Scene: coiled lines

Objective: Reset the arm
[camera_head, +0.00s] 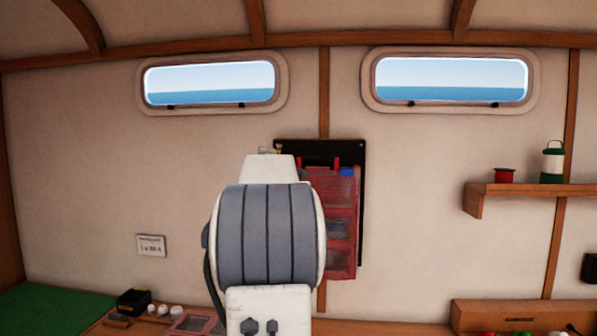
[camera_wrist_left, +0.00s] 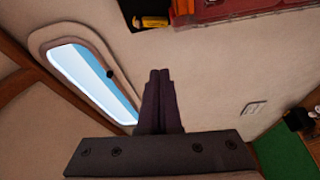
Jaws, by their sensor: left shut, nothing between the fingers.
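My left gripper (camera_wrist_left: 160,76) shows in the left wrist view, its two dark fingers pressed together with nothing between them. It points toward the cream wall, beside a window and below a red case (camera_wrist_left: 215,12); nothing visibly touches it. In the head view a white arm link of mine with a grey ribbed band (camera_head: 268,235) stands upright in the middle and covers part of the wall. No fingertips show in the head view. My right gripper is in neither view.
A black wall board (camera_head: 362,165) carries the red case, partly hidden behind my arm. A shelf (camera_head: 530,188) at right holds a red spool (camera_head: 504,176) and a green-white lantern (camera_head: 552,162). Small items, including a black box (camera_head: 133,302), lie on the bench below. Two windows are above.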

